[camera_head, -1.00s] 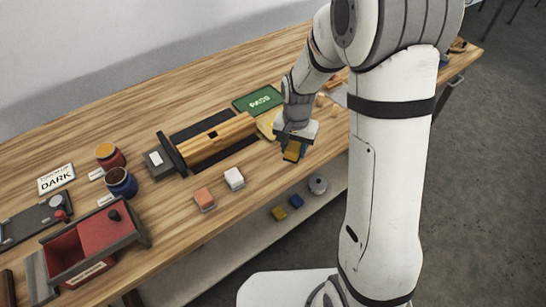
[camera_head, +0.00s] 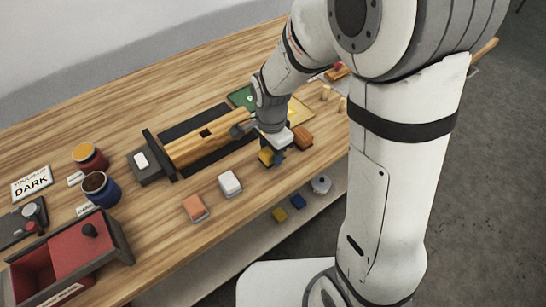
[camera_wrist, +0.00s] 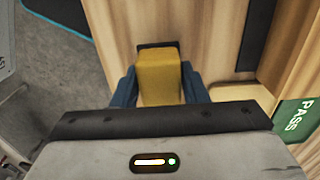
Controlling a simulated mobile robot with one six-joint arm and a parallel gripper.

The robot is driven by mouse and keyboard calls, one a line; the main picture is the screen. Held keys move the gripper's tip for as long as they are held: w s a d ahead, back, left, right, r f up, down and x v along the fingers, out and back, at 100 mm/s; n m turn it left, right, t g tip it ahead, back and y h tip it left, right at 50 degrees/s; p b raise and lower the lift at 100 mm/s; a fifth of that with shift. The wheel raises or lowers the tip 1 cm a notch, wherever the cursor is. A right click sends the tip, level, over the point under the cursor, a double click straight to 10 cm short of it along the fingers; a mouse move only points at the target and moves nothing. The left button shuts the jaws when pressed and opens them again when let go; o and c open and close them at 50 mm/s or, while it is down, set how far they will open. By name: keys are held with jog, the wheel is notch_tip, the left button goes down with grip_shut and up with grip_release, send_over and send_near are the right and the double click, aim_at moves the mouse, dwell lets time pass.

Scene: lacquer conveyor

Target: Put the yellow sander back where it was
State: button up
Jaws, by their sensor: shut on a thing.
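The yellow sander (camera_head: 266,157) is a small block held between the blue fingers of my gripper (camera_head: 272,156), at the front part of the workbench. In the wrist view, the yellow sander (camera_wrist: 160,72) sits between both fingers of my gripper (camera_wrist: 160,88), with a dark edge at its far end. I cannot tell whether it touches the bench top. A white-topped block (camera_head: 230,183) and an orange-topped block (camera_head: 196,208) stand in a row to its left. A brown block (camera_head: 302,137) lies to its right.
A wooden piece in a dark-ended fixture (camera_head: 157,160) lies behind the row. A green PASS mat (camera_wrist: 296,118) is near my gripper. Jars (camera_head: 100,188) and a red box (camera_head: 80,250) stand left. Small blocks (camera_head: 279,215) lie on the lower shelf.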

aim_at(271, 159)
jog(key=shift+f, duration=1.5)
jog(key=shift+f, duration=0.2)
jog(key=o, duration=1.1)
jog(key=shift+r, duration=0.15)
